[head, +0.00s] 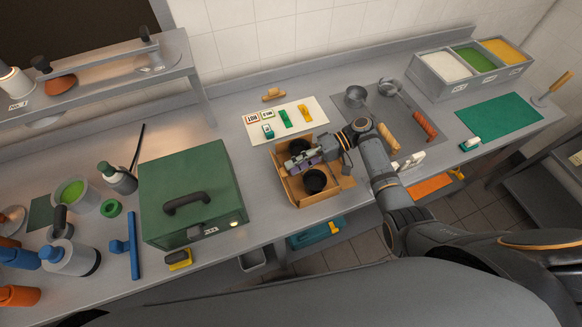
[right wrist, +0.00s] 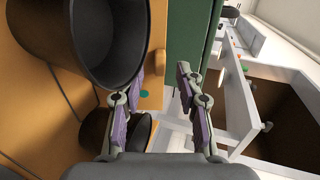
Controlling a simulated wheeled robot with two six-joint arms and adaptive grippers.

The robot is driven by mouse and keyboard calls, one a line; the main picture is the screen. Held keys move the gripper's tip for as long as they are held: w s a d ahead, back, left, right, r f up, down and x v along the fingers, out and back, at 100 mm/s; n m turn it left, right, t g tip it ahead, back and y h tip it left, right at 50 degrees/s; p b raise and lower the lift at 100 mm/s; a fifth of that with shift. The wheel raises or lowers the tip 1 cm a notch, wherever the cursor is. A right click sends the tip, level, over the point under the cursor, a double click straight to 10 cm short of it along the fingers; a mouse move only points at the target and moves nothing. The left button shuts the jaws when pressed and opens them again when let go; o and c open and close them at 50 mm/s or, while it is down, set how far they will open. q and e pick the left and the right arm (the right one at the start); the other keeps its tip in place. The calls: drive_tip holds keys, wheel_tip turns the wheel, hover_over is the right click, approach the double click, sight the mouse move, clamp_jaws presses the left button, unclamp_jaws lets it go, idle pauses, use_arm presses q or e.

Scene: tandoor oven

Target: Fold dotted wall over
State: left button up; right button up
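An open cardboard box (head: 317,197) sits on the counter, its side flaps spread outward. Two dark round cups are in it; the front cup (head: 314,182) shows clearly, and a large dark cup (right wrist: 108,40) fills the upper left of the right wrist view. A green dot (right wrist: 145,93) marks the cardboard wall (right wrist: 157,50) there. My right gripper (head: 300,160) is over the box, partly covering the rear cup. In the right wrist view its fingers (right wrist: 160,90) are apart, with the dot close beside the left finger. No object shows clamped between them. My left gripper is not in view.
A green case (head: 190,190) stands left of the box. A white board (head: 288,120) with small labelled blocks lies behind it. A grey tray (head: 385,120) with pans and rolls is at the right. Clear counter shows between case and box.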

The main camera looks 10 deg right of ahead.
drive_tip(key=v, duration=1)
